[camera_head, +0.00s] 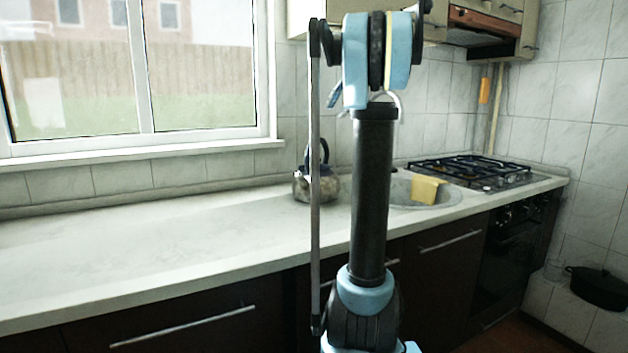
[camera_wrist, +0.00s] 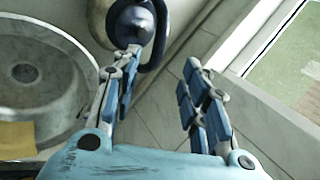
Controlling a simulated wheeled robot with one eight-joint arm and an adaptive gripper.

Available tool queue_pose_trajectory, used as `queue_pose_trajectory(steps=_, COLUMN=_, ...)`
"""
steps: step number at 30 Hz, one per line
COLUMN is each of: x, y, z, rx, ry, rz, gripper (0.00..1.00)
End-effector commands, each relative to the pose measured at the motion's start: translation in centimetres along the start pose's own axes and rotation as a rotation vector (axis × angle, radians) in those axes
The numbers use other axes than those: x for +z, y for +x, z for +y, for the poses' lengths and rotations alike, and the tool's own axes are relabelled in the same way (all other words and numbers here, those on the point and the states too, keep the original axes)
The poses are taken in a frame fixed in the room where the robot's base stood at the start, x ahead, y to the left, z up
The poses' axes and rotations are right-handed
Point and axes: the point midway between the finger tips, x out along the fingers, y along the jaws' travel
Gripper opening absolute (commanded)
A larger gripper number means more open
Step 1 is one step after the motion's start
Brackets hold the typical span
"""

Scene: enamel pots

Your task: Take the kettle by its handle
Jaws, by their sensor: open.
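The kettle (camera_head: 329,188), a dull metal one with a dark handle, stands on the counter beside the sink in the head view. A thin rod of my arm crosses in front of it. In the wrist view the kettle (camera_wrist: 98,20) is at the top, cut off by the frame edge, with its dark lid and the dark curved handle (camera_wrist: 160,35) showing. My gripper (camera_wrist: 160,62) is open and empty. Its left finger overlaps the kettle's near side in the picture; I cannot tell whether they touch. The right finger is clear of the handle.
The round sink (camera_head: 405,190) with a yellow cloth (camera_head: 427,190) on its rim lies right of the kettle. A gas hob (camera_head: 475,170) is farther right. The counter (camera_head: 130,240) to the left is bare. A window (camera_head: 200,80) is behind it.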

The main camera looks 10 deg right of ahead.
Motion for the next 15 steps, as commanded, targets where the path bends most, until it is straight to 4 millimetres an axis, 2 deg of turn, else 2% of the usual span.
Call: queue_pose_trajectory(steps=15, x=0.4, y=9.1, z=-0.3, rx=0.001, ry=-0.008, rz=-0.004, gripper=0.41)
